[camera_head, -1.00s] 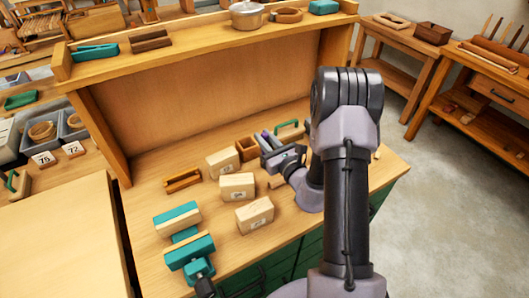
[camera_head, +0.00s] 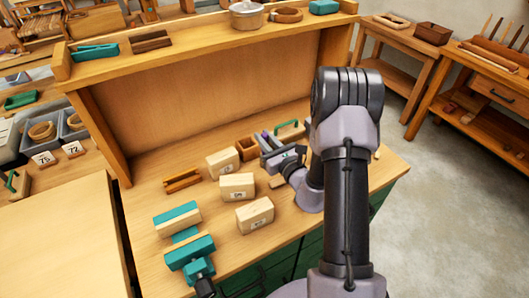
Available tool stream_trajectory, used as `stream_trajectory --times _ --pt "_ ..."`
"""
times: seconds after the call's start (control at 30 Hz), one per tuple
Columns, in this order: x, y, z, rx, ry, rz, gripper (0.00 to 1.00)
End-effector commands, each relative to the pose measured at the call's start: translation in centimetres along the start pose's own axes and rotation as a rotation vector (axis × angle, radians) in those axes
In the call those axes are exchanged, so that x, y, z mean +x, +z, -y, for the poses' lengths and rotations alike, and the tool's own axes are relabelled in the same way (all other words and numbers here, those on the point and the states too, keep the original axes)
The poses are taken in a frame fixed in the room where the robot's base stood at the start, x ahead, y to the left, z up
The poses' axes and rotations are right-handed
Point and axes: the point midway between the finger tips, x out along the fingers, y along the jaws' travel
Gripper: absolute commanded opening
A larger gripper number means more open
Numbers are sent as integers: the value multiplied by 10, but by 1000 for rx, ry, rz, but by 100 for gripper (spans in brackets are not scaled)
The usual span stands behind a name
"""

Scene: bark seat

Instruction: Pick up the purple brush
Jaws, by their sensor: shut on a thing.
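The purple brush (camera_head: 267,136) shows as a small purple piece at the jaws of my gripper (camera_head: 269,150), over the right part of the workbench top. My gripper is shut on it. The jaws and my arm hide most of the brush, and I cannot tell whether it is clear of the bench. A slim grey piece lies beside the purple one, close to the jaws.
A small brown box (camera_head: 247,148) stands just left of the jaws, and a green handle (camera_head: 290,129) lies behind. Pale wooden blocks (camera_head: 237,186) stand to the left and front. A teal vise (camera_head: 188,248) is at the front left. A raised shelf (camera_head: 200,55) runs behind.

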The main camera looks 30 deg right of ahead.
Motion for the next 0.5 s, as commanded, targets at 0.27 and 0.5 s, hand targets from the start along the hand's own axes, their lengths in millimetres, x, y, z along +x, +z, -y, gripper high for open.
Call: stream_trajectory --times 0.27,0.5 --pt "0 0 0 0 0 0 0" --pt "0 10 0 -1 0 1 0"
